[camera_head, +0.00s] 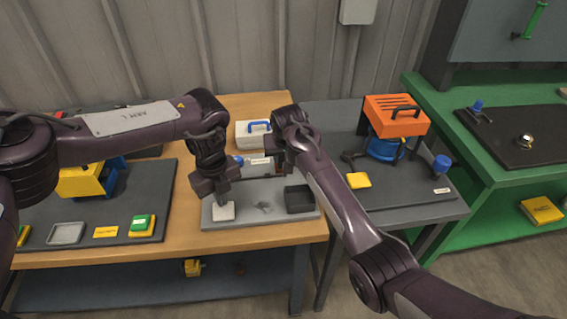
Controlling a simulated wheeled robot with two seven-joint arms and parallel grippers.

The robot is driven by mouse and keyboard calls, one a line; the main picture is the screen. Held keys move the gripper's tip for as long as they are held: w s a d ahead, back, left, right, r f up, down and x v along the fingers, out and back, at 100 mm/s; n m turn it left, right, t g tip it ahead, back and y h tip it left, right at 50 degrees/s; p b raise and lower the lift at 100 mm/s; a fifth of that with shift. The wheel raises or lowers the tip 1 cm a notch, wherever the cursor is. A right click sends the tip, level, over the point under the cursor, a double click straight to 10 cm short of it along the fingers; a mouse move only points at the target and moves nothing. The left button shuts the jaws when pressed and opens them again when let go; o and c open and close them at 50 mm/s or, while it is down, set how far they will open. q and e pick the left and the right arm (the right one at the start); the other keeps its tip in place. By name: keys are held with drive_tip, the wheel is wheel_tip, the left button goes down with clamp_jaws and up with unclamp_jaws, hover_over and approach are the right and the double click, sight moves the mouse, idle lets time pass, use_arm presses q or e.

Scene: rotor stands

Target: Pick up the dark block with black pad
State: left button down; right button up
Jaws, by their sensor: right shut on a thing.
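My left gripper (216,192) points down over the left part of a grey tray (255,217). A pale, square-topped block (223,211) sits just below it on the tray; I cannot tell whether they touch or how wide the jaws are. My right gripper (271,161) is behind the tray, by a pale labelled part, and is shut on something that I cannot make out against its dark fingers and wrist. A dark box-like thing (299,199) sits at the tray's right end. No block with a black pad can be clearly told apart.
A white case with a blue handle (253,132) stands at the back. The left mat holds a yellow block with a green top (143,224) and a shallow grey tray (66,234). An orange-topped blue unit (396,117) and yellow block (358,180) stand right.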

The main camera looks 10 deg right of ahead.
sight(284, 159)
drive_tip(key=shift+r, duration=0.1)
drive_tip(key=shift+c, duration=0.3)
wheel_tip(284, 159, up, 10)
idle(0.3)
